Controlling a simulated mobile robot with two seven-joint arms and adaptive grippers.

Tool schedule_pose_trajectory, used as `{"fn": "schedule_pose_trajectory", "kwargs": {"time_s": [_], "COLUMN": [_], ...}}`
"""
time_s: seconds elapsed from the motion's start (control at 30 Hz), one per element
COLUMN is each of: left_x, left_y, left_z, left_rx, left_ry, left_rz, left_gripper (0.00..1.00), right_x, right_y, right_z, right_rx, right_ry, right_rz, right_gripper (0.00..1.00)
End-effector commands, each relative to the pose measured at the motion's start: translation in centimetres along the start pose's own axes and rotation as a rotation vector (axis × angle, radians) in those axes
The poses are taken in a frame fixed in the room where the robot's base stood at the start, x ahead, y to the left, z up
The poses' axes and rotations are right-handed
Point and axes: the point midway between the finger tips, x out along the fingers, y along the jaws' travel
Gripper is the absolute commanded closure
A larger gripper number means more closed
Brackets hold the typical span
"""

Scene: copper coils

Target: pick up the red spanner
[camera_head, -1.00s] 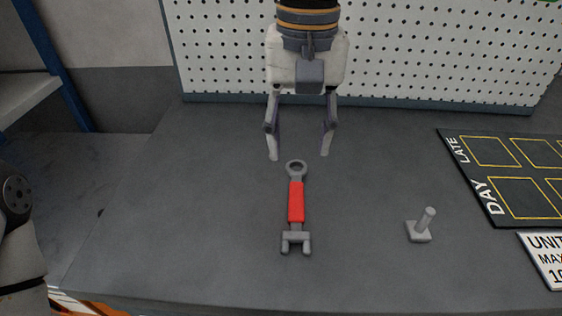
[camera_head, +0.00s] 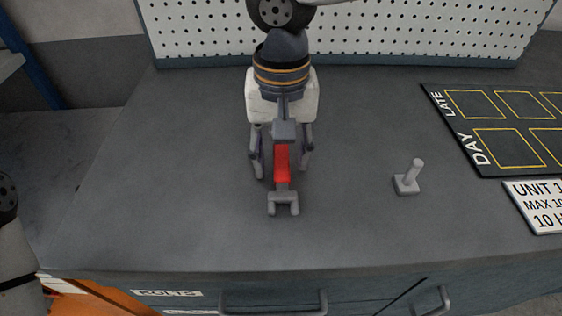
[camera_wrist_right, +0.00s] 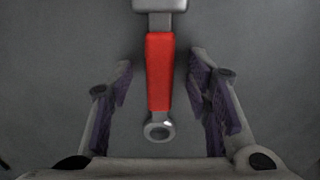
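The red spanner (camera_head: 282,166) lies on the grey worktop (camera_head: 120,190), its forked grey end toward me and its ring end hidden under my right gripper in the head view. My right gripper (camera_head: 281,176) points down over it, fingers open, one on each side of the red handle. In the right wrist view the spanner (camera_wrist_right: 159,75) runs between the open fingers (camera_wrist_right: 163,95), with gaps on both sides and its ring end nearest the palm. My left gripper is not in view; only part of my left arm shows at the left edge.
A small grey peg on a square base (camera_head: 408,180) stands to the right of the spanner. A dark board with yellow squares (camera_head: 500,130) and a white sign (camera_head: 540,207) lie further right. A white pegboard (camera_head: 400,35) closes the back. Drawers (camera_head: 240,300) are below the front edge.

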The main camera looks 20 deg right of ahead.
Motion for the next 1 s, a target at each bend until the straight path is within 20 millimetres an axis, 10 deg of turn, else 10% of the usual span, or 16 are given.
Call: {"fn": "schedule_pose_trajectory", "kwargs": {"time_s": [0.2, 0.57, 0.77, 1.0], "left_x": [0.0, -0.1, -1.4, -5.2], "left_y": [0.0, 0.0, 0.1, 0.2], "left_z": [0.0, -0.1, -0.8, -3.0], "left_rx": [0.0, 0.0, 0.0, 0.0], "left_ry": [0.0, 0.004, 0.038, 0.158], "left_rz": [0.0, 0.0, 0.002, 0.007], "left_gripper": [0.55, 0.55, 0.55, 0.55], "right_x": [0.0, -0.5, -4.4, -11.2], "right_y": [0.0, 0.0, 0.2, 2.8], "right_z": [0.0, -0.1, 0.4, 6.5], "right_rx": [0.0, 0.001, 0.0, -0.002], "right_ry": [0.0, 0.003, 0.014, 0.028], "right_rz": [0.001, 0.001, -0.002, -0.003], "right_gripper": [1.0, 1.0, 1.0, 1.0]}}
